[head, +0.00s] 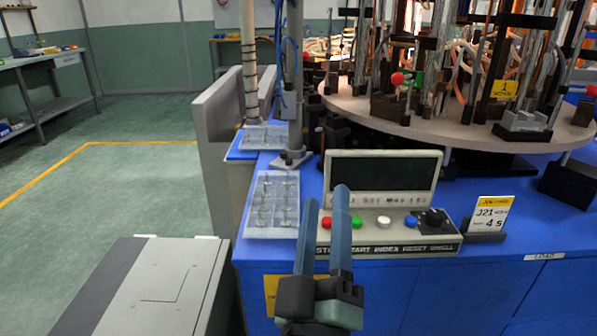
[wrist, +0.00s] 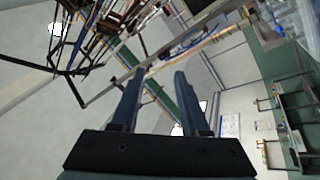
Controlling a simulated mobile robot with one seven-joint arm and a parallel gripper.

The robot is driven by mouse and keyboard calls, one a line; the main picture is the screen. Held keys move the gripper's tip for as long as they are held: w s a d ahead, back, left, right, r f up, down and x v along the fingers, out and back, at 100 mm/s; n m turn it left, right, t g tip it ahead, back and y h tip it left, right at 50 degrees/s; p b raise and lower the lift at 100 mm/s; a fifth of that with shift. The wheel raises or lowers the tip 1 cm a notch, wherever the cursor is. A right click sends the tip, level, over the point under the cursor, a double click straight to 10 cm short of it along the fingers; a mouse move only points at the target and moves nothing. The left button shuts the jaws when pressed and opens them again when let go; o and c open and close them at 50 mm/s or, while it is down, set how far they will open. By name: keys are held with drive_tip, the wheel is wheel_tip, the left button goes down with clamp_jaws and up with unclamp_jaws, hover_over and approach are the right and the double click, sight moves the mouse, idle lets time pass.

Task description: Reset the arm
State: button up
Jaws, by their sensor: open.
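My gripper (head: 341,190) stands with its two long blue-grey fingers pointing up, in front of the control box (head: 390,186) in the head view. The fingers are apart with nothing between them. They overlap the left part of the box and hide some of its front edge. In the wrist view my gripper (wrist: 157,78) is also open and empty. It faces upward toward the ceiling and the far walls there. I cannot tell how far the fingers are from the box.
The control box has red, green, white and blue buttons and a black knob (head: 433,218). A clear tray (head: 251,232) of small parts lies left of it. A round turntable (head: 460,131) with tall fixtures stands behind. A sign (head: 493,213) stands right. Green floor (head: 130,215) is free at left.

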drive_tip(key=s+a+r+m+t+y, duration=0.1)
drive_tip(key=s+a+r+m+t, duration=0.25)
drive_tip(key=r, duration=0.95)
drive_tip(key=s+r+m+t+y, duration=0.2)
drive_tip(key=s+r+m, duration=0.3)
drive_tip(key=r, duration=0.8)
wheel_tip(320, 180, up, 29)
drive_tip(key=n+p, duration=0.1)
drive_tip(key=p, duration=2.9)
drive_tip(key=shift+s+d+r+g+p, duration=0.2)
drive_tip(key=shift+g+p, duration=0.1)
drive_tip(key=shift+g, duration=0.05)
